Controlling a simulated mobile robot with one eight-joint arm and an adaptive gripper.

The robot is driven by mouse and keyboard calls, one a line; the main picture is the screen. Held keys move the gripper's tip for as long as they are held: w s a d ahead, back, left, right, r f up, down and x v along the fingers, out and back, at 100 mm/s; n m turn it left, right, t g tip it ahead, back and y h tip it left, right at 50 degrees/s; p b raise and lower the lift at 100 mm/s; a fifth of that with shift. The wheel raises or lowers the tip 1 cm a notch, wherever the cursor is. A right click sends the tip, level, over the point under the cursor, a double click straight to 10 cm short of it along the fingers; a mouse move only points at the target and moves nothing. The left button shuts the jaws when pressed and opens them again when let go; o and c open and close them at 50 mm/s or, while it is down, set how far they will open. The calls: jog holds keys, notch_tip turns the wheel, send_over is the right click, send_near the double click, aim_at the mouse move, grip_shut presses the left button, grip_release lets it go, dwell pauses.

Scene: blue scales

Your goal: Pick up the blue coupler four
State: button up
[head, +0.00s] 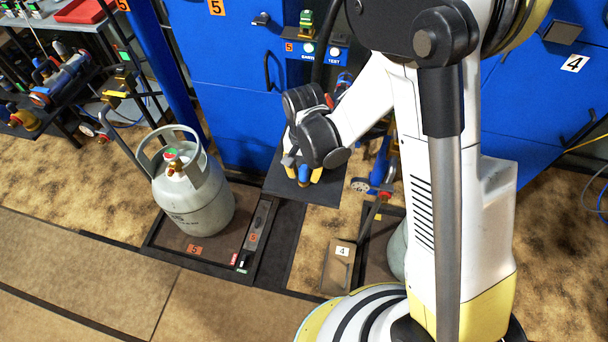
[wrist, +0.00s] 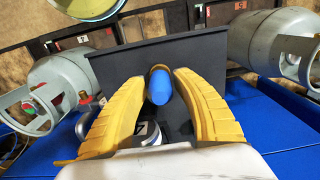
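The blue coupler (head: 304,173) is a small blue cylinder at the dark shelf plate (head: 276,181), below my gripper in the head view. In the wrist view the coupler (wrist: 160,87) lies between the two yellow finger ends. My gripper (head: 303,170) points down over the plate, with one finger on each side of the coupler. The fingers (wrist: 161,80) converge towards the coupler, with at most a narrow gap beside it. I cannot tell whether they touch it. Whether the coupler rests on the plate or is lifted is also unclear.
A grey gas cylinder (head: 190,195) stands left of the plate on a scale marked 5. A blue cabinet (head: 232,70) rises behind. A scale indicator marked 4 (head: 342,265) is below the plate. My arm hides part of the right side.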

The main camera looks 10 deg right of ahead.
aim_at(304, 168)
grip_shut()
jog(key=shift+r+p, duration=0.4)
jog(key=shift+r, duration=0.25)
notch_tip(304, 168, up, 3)
jog(key=shift+f+p, duration=0.1)
jog(key=shift+p, duration=0.75)
jog(key=s+d+r+p, duration=0.35)
jog(key=d+r, duration=0.35)
jog(key=d, duration=0.4)
jog(key=w+d+r+n, duration=0.2)
jog(key=w+r+n, duration=0.1)
jog(key=w, duration=0.3)
jog(key=shift+d+r+n+p, duration=0.15)
jog(key=shift+d+n+p, duration=0.15)
jog(key=shift+n, duration=0.2)
